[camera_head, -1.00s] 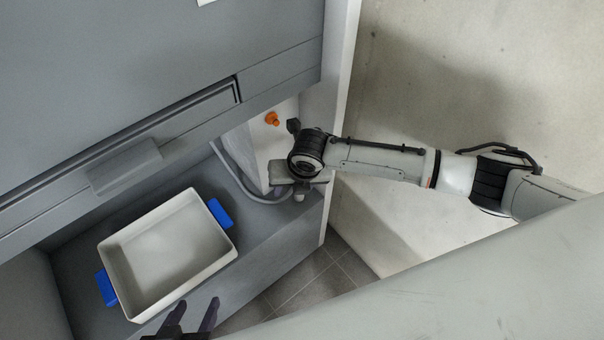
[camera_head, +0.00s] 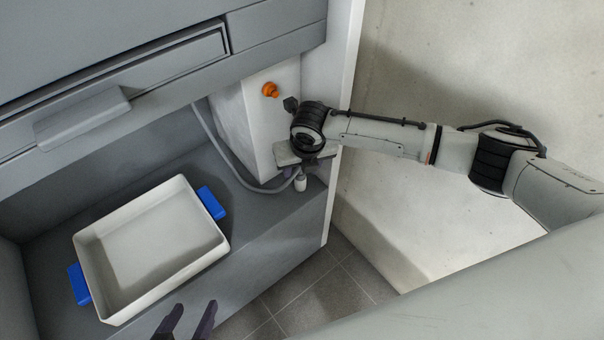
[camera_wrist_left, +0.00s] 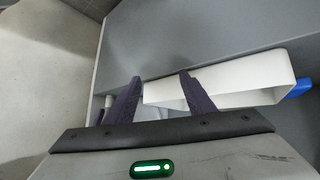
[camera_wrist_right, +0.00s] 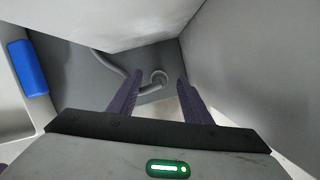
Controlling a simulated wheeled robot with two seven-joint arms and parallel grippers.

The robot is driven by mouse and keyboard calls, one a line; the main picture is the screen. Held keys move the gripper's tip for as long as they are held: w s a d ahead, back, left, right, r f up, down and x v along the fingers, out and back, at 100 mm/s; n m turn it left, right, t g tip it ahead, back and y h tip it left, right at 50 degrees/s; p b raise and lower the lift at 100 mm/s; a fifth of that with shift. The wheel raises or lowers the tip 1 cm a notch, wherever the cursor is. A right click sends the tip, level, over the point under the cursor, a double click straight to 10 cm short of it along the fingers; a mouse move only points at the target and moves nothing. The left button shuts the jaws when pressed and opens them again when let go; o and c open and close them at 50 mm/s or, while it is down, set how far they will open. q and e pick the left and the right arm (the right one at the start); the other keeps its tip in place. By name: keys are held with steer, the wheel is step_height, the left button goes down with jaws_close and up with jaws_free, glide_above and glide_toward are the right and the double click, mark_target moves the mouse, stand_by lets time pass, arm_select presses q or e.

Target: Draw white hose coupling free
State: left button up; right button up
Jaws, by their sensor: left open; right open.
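The white hose coupling (camera_head: 300,184) is a small pale cylinder at the end of a grey hose (camera_head: 235,175), by the ledge's right end in the head view. My left gripper (camera_head: 190,318) is open and empty in front of the ledge, near the white tray (camera_head: 92,272). The left wrist view shows its spread fingers (camera_wrist_left: 160,78).
The tray has blue handles (camera_head: 211,203) and looks empty. A white housing (camera_head: 262,130) with an orange knob (camera_head: 270,90) stands behind the coupling. A grey cabinet front (camera_head: 120,60) overhangs the ledge (camera_head: 265,235). A concrete wall (camera_head: 400,75) is at right.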

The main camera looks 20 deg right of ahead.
steer(key=shift+b+x, duration=0.75)
steer(key=shift+x, duration=0.15)
steer(key=shift+r, duration=0.1)
jaws_close()
